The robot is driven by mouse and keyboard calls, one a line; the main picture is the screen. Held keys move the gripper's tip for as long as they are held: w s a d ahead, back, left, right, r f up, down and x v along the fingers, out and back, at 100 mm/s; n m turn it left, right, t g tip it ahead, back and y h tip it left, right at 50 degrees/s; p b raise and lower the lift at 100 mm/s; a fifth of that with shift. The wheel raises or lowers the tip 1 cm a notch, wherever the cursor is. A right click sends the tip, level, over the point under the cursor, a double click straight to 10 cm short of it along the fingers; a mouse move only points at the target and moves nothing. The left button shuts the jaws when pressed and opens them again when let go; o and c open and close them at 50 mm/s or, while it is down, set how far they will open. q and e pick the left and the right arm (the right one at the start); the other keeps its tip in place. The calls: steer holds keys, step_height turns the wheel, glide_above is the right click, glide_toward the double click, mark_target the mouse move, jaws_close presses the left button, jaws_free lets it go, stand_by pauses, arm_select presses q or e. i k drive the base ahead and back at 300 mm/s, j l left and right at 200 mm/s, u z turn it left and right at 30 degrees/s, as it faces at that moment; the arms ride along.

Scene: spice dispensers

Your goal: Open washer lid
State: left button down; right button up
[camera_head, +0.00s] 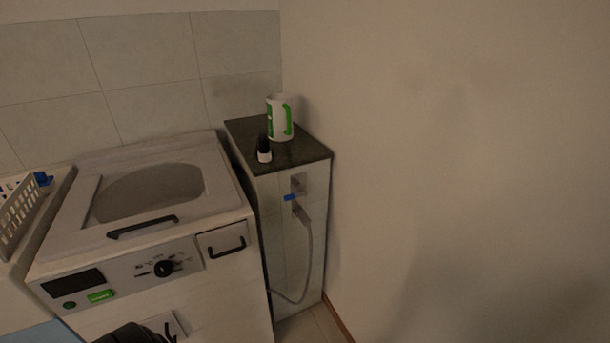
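The white washer (219,283) stands at the left with its front toward me. Its lid (211,166) lies flat and shut on top, with a greyish oval window (150,190). A dark bar handle (142,227) runs along the lid's front edge. A black rounded part (128,334), apparently of my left arm, shows at the bottom edge in front of the washer, apart from the handle. Its fingers are cut off or unclear, so I cannot tell their state. My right gripper is not in view.
A narrow cabinet with a dark top (297,152) stands right of the washer, bearing a white-and-green container (279,118) and small black-and-white bottle (264,149). A grey hose (309,254) hangs on its front. A white basket (17,215) is at far left. Walls close the back and right.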

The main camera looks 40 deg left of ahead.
mark_target(67, 235)
steer(key=u, duration=2.25)
